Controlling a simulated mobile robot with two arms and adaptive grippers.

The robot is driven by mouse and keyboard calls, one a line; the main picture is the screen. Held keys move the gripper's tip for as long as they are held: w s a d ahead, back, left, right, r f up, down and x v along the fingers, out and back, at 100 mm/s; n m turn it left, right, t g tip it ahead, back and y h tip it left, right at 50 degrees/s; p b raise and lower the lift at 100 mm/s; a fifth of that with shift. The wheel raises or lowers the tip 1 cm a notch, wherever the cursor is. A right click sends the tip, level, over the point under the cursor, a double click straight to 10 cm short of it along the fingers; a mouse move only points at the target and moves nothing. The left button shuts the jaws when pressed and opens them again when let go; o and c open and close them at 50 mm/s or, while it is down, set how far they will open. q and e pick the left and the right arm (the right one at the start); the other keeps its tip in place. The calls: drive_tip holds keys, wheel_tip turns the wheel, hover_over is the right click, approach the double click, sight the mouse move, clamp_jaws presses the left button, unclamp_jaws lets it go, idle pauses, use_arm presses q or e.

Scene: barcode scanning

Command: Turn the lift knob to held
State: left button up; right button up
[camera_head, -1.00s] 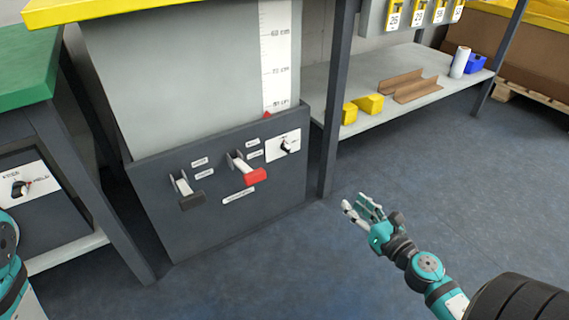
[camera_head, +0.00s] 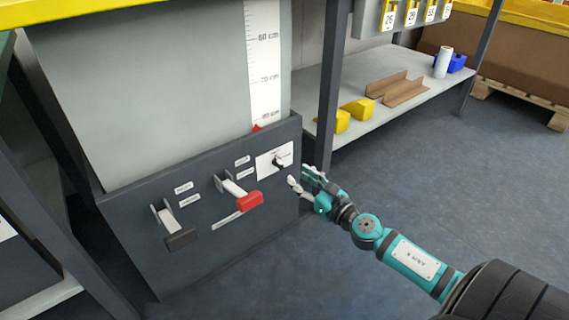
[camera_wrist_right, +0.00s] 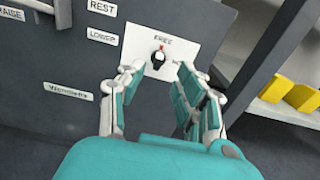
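The lift knob (camera_head: 277,162) is a small black knob on a white plate (camera_head: 264,172) at the right end of the dark panel. In the right wrist view the knob (camera_wrist_right: 159,57) has a red mark at its top and sits beyond and between my fingertips. My right gripper (camera_head: 302,180) is just right of and below the plate, apart from the knob. In the wrist view the right gripper (camera_wrist_right: 158,82) is open and empty. My left gripper is not in view.
A red-handled lever (camera_head: 248,201) and a black-handled lever (camera_head: 180,238) stick out of the panel left of the knob. A dark post (camera_head: 331,100) stands right of the panel. A shelf (camera_head: 400,105) holds yellow blocks and brown angled pieces. Blue floor lies open at right.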

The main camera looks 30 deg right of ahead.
sight(282, 164)
drive_tip(key=w, duration=0.7)
drive_tip(key=shift+w+a, duration=0.1)
drive_tip(key=shift+a, duration=0.15)
clamp_jaws()
